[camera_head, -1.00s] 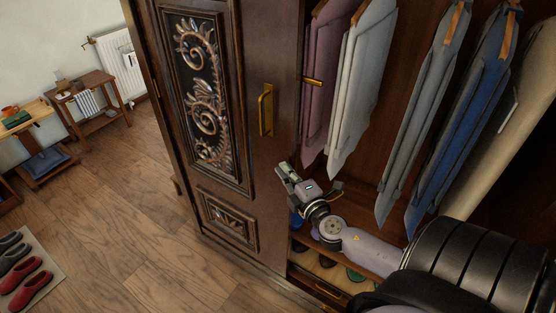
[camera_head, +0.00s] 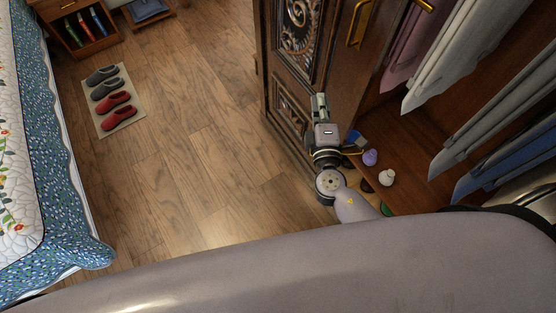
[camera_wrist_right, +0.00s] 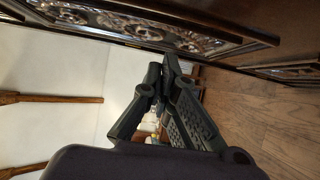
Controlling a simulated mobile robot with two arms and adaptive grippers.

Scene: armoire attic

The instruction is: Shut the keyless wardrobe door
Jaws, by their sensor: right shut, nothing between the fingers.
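The dark wooden wardrobe door (camera_head: 338,70) has carved panels and a brass handle (camera_head: 358,22). It stands at the upper middle of the head view, left of the exposed wardrobe interior (camera_head: 408,135). My right gripper (camera_head: 321,104) is shut and empty. In the head view it overlaps the door's lower part; I cannot tell whether it touches. In the right wrist view its dark fingers (camera_wrist_right: 166,72) are together, with the carved door (camera_wrist_right: 140,27) along the top. No key shows on the visible part of this door. My left gripper is not in view.
Grey and blue clothes (camera_head: 488,142) hang inside the wardrobe. Small bottles (camera_head: 386,177) stand low inside it. A bed (camera_head: 40,180) is at the left, and slippers lie on a mat (camera_head: 140,106). The wooden floor (camera_head: 205,150) between bed and wardrobe is clear.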

